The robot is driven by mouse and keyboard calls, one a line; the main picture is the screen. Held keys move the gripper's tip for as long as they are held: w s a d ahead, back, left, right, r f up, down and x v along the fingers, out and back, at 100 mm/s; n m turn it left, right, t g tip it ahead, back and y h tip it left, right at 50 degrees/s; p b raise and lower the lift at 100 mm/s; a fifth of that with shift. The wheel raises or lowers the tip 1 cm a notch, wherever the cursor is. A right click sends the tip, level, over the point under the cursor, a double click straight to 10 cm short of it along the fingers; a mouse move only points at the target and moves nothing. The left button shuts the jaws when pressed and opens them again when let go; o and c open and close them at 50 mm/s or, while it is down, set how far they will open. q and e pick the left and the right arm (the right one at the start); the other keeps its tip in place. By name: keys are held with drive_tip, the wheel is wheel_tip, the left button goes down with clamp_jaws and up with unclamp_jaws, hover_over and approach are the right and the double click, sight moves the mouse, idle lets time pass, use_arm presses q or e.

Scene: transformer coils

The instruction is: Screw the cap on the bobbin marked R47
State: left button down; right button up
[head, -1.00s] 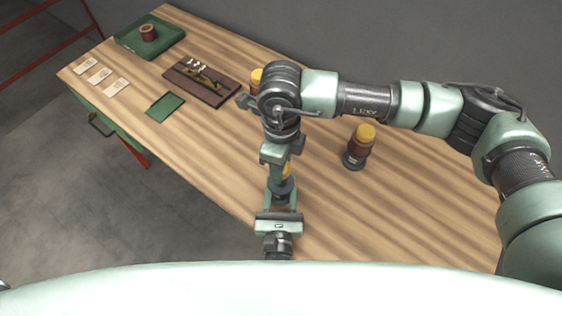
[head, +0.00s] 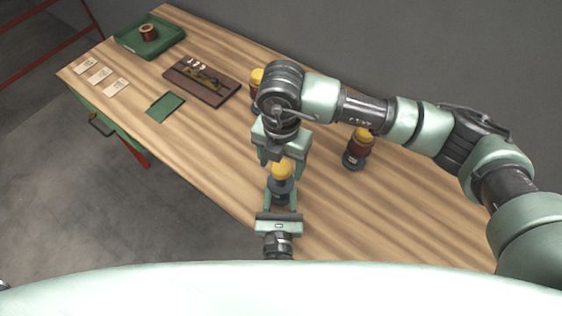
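A bobbin (head: 280,187) with a dark grey base stands upright between the fingers of my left gripper (head: 281,200) near the table's front edge. A yellow cap (head: 282,168) sits on top of it. The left fingers are closed in on its lower part. My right gripper (head: 281,157) points down over the cap, with its fingers spread to either side; it looks open and holds nothing I can see. The bobbin's marking is not readable, and its winding is largely hidden.
A yellow-topped bobbin (head: 354,153) stands to the right; another (head: 256,76) is partly hidden behind my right wrist. A brown tool board (head: 222,99), green mat (head: 165,106), white cards (head: 99,75) and green tray (head: 121,40) with a reddish coil (head: 148,32) lie left on the wooden table (head: 420,205).

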wheel_tip(320, 180, up, 12)
idle(0.7)
use_arm(q)
drive_tip(key=c, duration=0.7)
unclamp_jaws()
drive_tip(key=s+b, duration=0.2)
drive_tip(key=s, duration=0.4)
drive_tip(key=shift+s+a+f, duration=0.1)
drive_tip(key=shift+s+a, duration=0.05)
drive_tip(key=shift+s, duration=0.75)
use_arm(e)
drive_tip(key=shift+f, duration=1.3)
